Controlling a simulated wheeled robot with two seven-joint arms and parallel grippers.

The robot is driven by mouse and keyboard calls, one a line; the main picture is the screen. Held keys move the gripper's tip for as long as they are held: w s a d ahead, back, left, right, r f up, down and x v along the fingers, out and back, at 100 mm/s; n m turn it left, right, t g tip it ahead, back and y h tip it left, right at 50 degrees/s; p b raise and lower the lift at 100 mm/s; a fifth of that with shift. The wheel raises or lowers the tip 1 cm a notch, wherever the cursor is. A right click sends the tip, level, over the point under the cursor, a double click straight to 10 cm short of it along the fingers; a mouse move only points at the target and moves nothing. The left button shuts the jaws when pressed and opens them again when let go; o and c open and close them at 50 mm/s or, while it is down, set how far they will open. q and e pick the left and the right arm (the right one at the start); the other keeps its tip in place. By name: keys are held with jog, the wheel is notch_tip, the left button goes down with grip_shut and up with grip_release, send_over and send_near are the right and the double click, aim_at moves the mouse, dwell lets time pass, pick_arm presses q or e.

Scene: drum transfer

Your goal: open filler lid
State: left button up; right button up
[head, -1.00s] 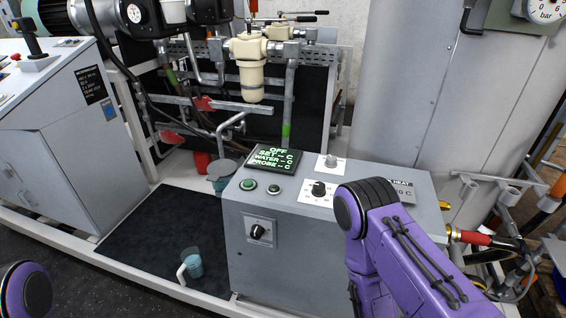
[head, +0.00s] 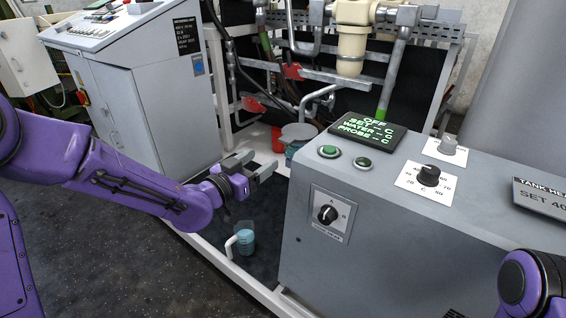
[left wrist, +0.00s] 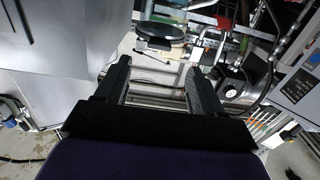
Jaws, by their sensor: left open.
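The filler is a small pot with a round grey lid (head: 298,132) and a teal body (head: 292,150), low behind the left side of the grey control box. The lid lies flat on top and looks closed. A dark round disc (left wrist: 160,31) ahead of the fingers in the left wrist view looks like this lid. My left gripper (head: 262,163) is open and empty, in front of and left of the filler, apart from it. Its two fingers (left wrist: 158,72) are spread in the left wrist view. My right gripper is out of view; only part of that arm shows at lower right.
The grey control box (head: 340,262) with knobs and a display (head: 368,136) stands to the right. A clear jug with teal contents (head: 245,240) stands on the dark mat below my left gripper. A grey cabinet (head: 165,110) is at left. Pipes (head: 330,78) hang behind the filler.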

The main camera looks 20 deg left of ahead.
aim_at(284, 142)
pick_arm(q)
jog(key=x, duration=1)
jog(key=shift+w+r, duration=0.15)
jog(key=shift+r, duration=0.15)
